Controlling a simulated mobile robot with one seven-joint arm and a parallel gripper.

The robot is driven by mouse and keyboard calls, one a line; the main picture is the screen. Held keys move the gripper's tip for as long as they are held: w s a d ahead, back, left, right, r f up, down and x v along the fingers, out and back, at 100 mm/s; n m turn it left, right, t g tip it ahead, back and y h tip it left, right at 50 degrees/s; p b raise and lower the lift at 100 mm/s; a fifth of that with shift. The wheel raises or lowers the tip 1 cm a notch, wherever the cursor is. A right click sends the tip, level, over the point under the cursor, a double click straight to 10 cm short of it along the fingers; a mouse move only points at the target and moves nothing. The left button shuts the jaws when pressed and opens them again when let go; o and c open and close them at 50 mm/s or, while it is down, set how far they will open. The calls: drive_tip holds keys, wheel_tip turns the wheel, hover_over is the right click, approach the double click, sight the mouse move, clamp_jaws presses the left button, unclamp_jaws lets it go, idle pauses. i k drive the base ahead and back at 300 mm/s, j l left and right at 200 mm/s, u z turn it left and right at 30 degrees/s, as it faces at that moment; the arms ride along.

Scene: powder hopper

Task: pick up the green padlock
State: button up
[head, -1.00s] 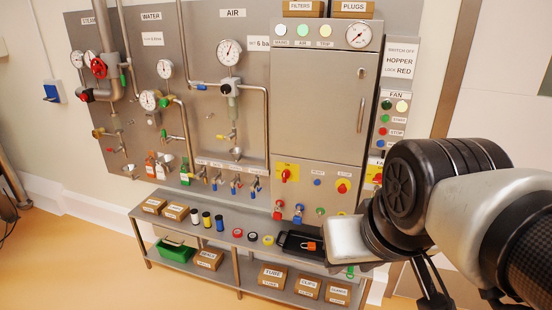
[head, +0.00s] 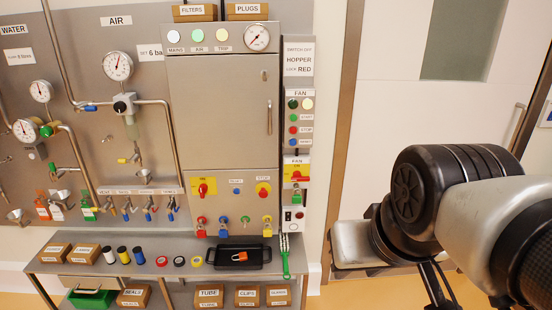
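A small green padlock-like piece (head: 297,197) hangs at the yellow fan switch plate on the narrow panel right of the steel cabinet. It is small, and I cannot make out its shackle. On the cabinet's lower front hang a red padlock (head: 201,229), a blue padlock (head: 223,229) and a yellow padlock (head: 267,229). A small green round spot (head: 245,218) sits between the blue and yellow ones, with no clear lock body below it. My arm is folded at the right, well apart from the panel. Dark slender parts below it may be my gripper (head: 436,287); its fingertips are unclear.
A steel bench (head: 180,266) runs below the cabinet. Boxes stand on the shelf below. A door (head: 400,120) is at the right.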

sight(296, 199)
drive_tip(key=i+l+u, duration=0.3)
drive_tip(key=i+l, duration=0.2)
drive_tip(key=i+l+u, duration=0.35)
drive_tip(key=l, duration=0.3)
drive_tip(key=i+l+u, duration=0.3)
drive_tip(key=l, duration=0.4)
drive_tip(key=i+l+u, duration=0.15)
drive_tip(key=l, duration=0.25)
drive_tip(key=i, duration=0.1)
